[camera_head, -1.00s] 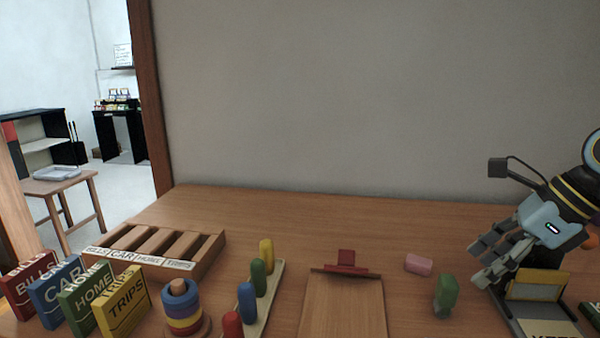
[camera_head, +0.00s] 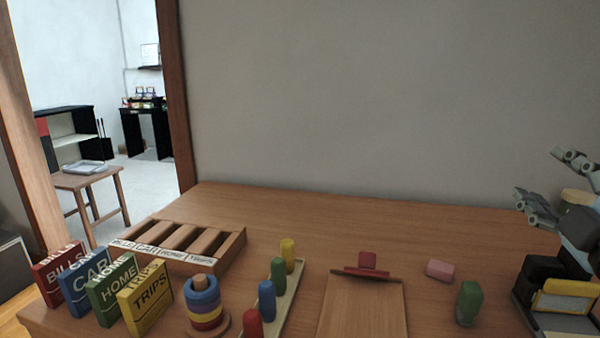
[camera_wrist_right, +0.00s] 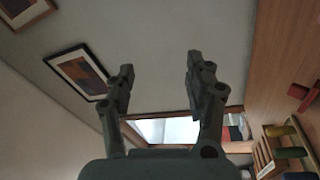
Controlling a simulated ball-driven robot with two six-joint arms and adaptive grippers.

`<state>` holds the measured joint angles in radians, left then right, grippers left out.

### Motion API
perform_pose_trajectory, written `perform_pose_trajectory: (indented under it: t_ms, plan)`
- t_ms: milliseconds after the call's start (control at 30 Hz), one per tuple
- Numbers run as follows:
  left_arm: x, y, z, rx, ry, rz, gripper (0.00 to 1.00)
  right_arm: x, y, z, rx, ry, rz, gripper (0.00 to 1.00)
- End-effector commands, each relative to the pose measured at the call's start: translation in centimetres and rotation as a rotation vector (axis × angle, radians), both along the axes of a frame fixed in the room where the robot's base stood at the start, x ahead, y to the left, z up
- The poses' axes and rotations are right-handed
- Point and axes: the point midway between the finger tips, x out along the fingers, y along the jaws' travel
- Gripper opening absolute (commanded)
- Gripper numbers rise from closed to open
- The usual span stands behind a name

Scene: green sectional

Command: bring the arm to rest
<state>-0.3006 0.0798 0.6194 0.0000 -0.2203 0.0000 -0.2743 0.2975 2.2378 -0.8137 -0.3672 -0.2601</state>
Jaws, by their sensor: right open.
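My right gripper (camera_head: 555,185) is at the right edge of the head view, raised above the right end of the table. Its fingers are spread, and part of it and its arm is cut off by the frame. In the right wrist view the two fingers of my right gripper (camera_wrist_right: 158,80) stand apart with nothing between them. Beyond them are the wall and framed pictures, with the table at the right side. My left gripper is not in view.
The wooden table (camera_head: 330,215) holds a slotted box (camera_head: 230,245), several labelled blocks (camera_head: 145,298), a ring stacker (camera_head: 204,303), a peg row (camera_head: 275,300), a clipboard (camera_head: 362,308), a pink block (camera_head: 439,269), a green peg (camera_head: 468,303) and a card holder (camera_head: 565,303). The table's back strip is clear.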

Motion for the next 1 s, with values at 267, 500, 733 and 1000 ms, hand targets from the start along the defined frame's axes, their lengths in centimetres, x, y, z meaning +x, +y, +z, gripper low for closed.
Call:
perform_pose_trajectory:
  t_ms: [267,500,733,1000]
  plan:
    - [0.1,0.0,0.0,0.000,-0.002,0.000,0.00,-10.9,-1.6,-15.5,0.759,0.578,-0.394,0.54]
    - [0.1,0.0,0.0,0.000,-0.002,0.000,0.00,-19.2,2.3,-20.8,1.017,0.916,-0.557,0.54]
    - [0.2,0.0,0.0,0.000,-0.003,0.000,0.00,-24.0,5.0,-24.3,1.127,1.134,-0.652,0.54]
    - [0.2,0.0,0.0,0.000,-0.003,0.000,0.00,-23.2,4.0,-34.0,1.123,1.156,-0.685,0.54]
